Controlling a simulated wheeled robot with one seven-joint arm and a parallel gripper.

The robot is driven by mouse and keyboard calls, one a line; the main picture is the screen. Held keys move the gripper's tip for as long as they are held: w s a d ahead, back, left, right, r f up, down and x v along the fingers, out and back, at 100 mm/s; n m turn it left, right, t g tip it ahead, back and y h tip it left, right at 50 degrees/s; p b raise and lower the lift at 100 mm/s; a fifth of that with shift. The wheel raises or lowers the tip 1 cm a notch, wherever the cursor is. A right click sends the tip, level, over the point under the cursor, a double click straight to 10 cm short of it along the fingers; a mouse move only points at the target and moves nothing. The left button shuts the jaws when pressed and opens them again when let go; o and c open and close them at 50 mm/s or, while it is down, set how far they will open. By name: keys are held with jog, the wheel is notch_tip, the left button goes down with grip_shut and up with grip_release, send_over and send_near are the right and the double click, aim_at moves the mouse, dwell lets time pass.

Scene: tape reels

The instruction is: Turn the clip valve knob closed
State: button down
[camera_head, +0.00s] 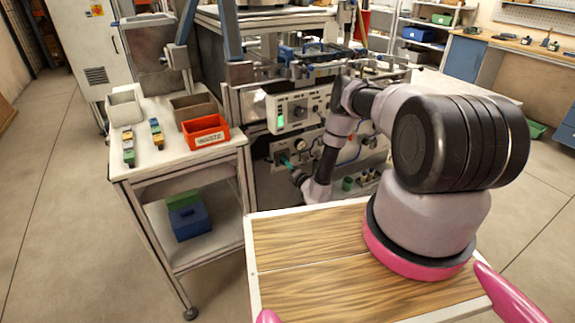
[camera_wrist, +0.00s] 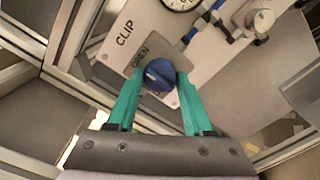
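The clip valve knob (camera_wrist: 159,75) is a round blue knob on a light panel, at the upper middle of the wrist view. The words "CLIP" and "OPEN" are printed on the panel (camera_wrist: 128,48) up and left of it. My gripper (camera_wrist: 160,80) has its two teal fingers on either side of the knob, their tips close to its edges. I cannot tell whether they touch or press on it. In the head view my gripper (camera_head: 287,162) is at the lower front panel of the machine (camera_head: 312,140), and the knob cannot be made out there.
In the wrist view a gauge (camera_wrist: 182,2) and blue-fitted tubing (camera_wrist: 222,28) lie above and right of the knob. In the head view a side table (camera_head: 180,162) with an orange bin (camera_head: 206,131) stands left of the machine.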

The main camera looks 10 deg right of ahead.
jog(key=shift+n, duration=0.4)
jog(key=shift+s+f+n, duration=0.1)
jog(key=shift+s+n, duration=0.05)
jog(key=shift+n, duration=8.35)
jog(key=shift+c, duration=1.4)
grip_release()
